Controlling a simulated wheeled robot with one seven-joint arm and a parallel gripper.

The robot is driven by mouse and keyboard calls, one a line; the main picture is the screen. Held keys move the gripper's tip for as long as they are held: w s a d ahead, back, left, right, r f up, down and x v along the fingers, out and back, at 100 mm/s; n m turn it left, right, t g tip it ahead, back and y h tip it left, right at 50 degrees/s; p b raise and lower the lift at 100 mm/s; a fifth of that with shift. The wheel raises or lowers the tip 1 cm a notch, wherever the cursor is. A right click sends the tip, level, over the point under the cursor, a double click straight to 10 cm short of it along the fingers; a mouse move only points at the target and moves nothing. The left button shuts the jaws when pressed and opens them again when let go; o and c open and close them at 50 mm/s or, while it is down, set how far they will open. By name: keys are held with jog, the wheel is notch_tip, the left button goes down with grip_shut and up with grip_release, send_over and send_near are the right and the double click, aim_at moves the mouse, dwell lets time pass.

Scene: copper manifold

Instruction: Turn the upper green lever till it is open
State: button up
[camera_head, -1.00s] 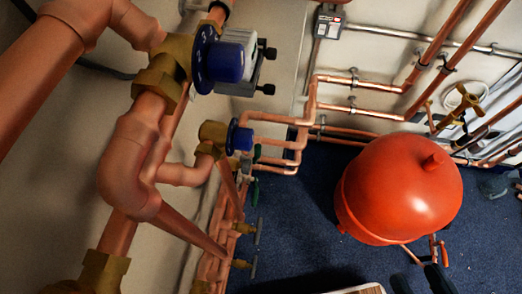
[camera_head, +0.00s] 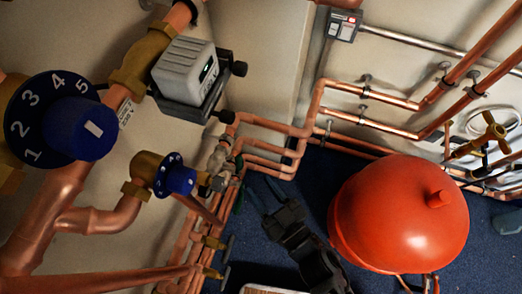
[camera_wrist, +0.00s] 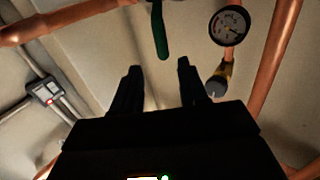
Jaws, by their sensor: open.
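A green lever (camera_wrist: 161,32) hangs down from a copper pipe at the top of the wrist view. My gripper (camera_wrist: 159,70) is open and empty below it in that picture. The lever lies roughly in line with the gap between the fingers, apart from the fingertips. In the head view my gripper (camera_head: 261,190) is a dark shape over the blue floor, right of the pipe cluster by the wall. Green there is only a small, partly hidden patch beside the pipes, and I cannot tell which lever it is.
A round gauge (camera_wrist: 229,26) and a brass fitting (camera_wrist: 220,78) are right of the lever in the wrist view. A red tank (camera_head: 400,215) stands right of my arm. Blue numbered dials (camera_head: 80,128) and copper pipes fill the left. Blue floor shows between pipes and tank.

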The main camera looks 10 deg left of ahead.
aim_at(242, 165)
jog(key=shift+n+g+y, duration=0.3)
jog(key=shift+g, duration=0.1)
jog(key=shift+f+b+x, duration=0.15)
jog(key=shift+b+x, duration=0.15)
jog(key=shift+x, duration=2.2)
jog(key=shift+f+b+x, duration=0.15)
jog(key=shift+b+x, duration=0.1)
jog(key=shift+x, duration=2.2)
jog(key=shift+d, duration=0.1)
jog(key=shift+c, duration=0.3)
grip_shut()
